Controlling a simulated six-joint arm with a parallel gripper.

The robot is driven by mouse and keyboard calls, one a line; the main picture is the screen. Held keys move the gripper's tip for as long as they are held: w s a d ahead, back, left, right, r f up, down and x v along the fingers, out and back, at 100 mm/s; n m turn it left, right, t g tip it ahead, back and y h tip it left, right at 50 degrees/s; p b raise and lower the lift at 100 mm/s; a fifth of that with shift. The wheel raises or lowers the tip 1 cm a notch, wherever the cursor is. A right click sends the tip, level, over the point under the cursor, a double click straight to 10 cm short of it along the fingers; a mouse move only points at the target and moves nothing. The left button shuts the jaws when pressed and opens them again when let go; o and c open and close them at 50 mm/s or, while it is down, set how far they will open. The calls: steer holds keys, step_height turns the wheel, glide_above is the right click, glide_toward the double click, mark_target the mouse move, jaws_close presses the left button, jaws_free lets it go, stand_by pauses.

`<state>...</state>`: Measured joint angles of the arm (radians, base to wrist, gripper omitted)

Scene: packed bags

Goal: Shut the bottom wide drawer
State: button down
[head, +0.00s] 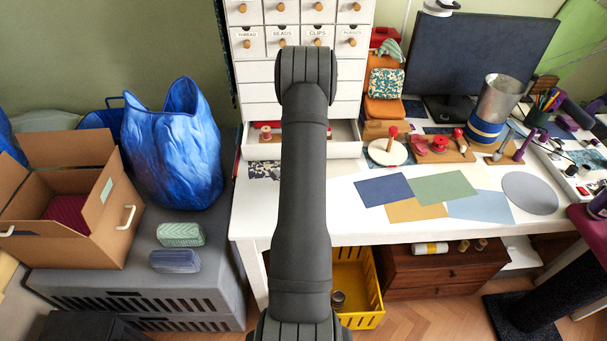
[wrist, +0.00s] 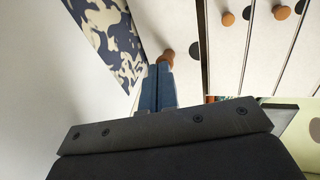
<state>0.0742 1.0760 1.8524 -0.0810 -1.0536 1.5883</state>
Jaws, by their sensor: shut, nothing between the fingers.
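The white cabinet (head: 247,71) stands at the back of the white table. Its bottom wide drawer (head: 346,150) is pulled out, with its front panel toward me and a wooden spool (head: 265,133) inside at the left. My arm hides the middle of the drawer front and my gripper in the head view. In the wrist view my gripper (wrist: 158,70) is shut and empty. Its blue fingertips are close to an orange wooden knob (wrist: 167,54) on a white front, which looks like this drawer's. I cannot tell whether they touch.
A blue-and-cream patterned cloth (wrist: 103,28) lies beside the white front; it also shows left of my arm (head: 264,170). A spool stand (head: 388,151) is right of the drawer. Coloured sheets (head: 384,190) lie on the table, and a blue bag (head: 172,145) stands left.

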steer(key=w, duration=1.3)
steer(key=shift+s, duration=0.45)
steer(key=v, duration=1.3)
steer(key=shift+s+f, duration=0.1)
steer(key=shift+f, duration=0.3)
steer(key=x, duration=0.9)
steer(key=r+x, duration=0.1)
steer(key=x, duration=0.4)
steer(key=shift+s, duration=0.5)
